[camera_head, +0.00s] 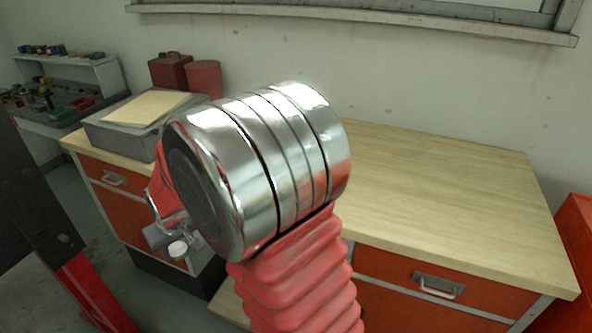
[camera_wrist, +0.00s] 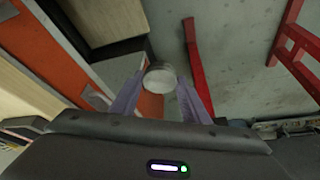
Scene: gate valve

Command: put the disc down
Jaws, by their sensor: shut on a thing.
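The disc (camera_wrist: 160,78) is a small round whitish-grey piece. In the wrist view it sits between the two fingertips of my gripper (camera_wrist: 160,86), which is shut on it. The disc also shows in the head view as a small pale round end (camera_head: 178,249), low and left of my large arm joint. There it is held in front of the workbench's orange-red front, with grey floor below. My arm hides most of the gripper in the head view.
The workbench (camera_head: 450,180) has a wide bare wooden top at right. A grey case (camera_head: 115,130) with a tan sheet, a red can (camera_head: 170,72) and a red bucket (camera_head: 204,78) stand at its left. A red frame (camera_wrist: 295,45) stands on the floor.

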